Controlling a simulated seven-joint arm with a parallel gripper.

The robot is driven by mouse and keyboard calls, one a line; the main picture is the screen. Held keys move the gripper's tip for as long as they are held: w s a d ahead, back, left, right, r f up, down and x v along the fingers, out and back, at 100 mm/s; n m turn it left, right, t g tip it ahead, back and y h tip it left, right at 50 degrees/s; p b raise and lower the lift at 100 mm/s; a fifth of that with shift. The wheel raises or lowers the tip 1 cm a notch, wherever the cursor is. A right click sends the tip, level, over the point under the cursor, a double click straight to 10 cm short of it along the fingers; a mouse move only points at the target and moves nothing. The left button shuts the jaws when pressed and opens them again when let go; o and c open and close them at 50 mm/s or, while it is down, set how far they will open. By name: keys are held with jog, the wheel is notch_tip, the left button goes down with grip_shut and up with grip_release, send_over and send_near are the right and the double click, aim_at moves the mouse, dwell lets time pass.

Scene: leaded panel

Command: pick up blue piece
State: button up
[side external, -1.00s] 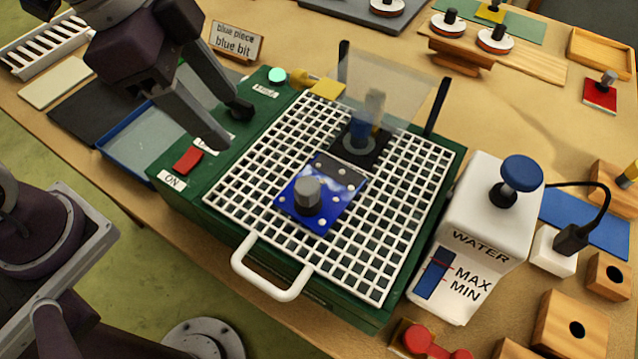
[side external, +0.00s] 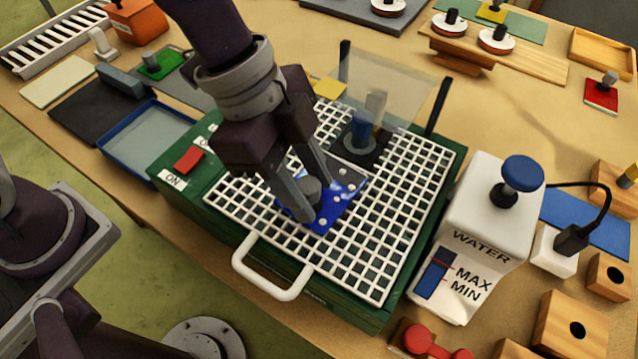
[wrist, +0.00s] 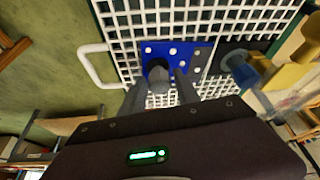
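The blue piece (side external: 337,207) is a flat blue plate with pale dots and a grey knob (side external: 312,188). It lies on the white grid of the green machine, and it also shows in the wrist view (wrist: 192,50). My gripper (side external: 311,199) is low over the piece, its two fingers apart on either side of the knob. In the wrist view the fingers of my gripper (wrist: 158,88) are spread, with the knob between and just past their tips. I cannot tell whether either finger touches the knob. My arm hides part of the grid.
A dark plate with a clear and blue post (side external: 362,135) stands just behind the piece, beside a transparent upright shield (side external: 385,85). The white handle (side external: 270,268) sticks out in front. A white water tank (side external: 480,235) stands to the right. The grid's right side is clear.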

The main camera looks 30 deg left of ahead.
grip_shut()
notch_tip(320, 180, up, 18)
jog(key=shift+c, duration=0.9)
grip_release()
grip_shut()
